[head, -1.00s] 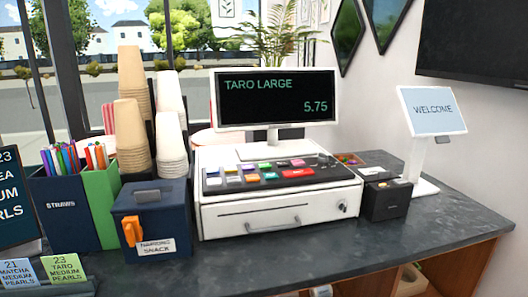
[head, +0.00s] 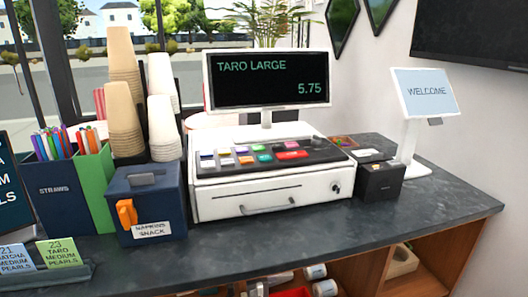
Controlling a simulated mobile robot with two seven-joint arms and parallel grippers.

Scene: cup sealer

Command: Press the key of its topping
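The cash register (head: 262,193) stands on the dark counter. Its sloped black keypad (head: 318,154) carries several small coloured keys, among them a green key (head: 264,157), and a larger red key (head: 292,155). Any lettering on the keys is too small to read. The register display (head: 265,78) reads "TARO LARGE" and "5.75". At lower left, a green ticket (head: 61,252) reads "23 TARO MEDIUM PEARLS". A blue ticket (head: 17,258) beside it, partly cut off, reads "21 MATCHA MEDIUM PEARLS". Neither of my grippers is in view.
A napkin box (head: 148,205) stands left of the register, with a straw holder (head: 62,193) and stacked cups (head: 124,105) around it. A small black box (head: 380,182) and a "WELCOME" screen (head: 424,92) stand at right. The counter front (head: 300,225) is clear.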

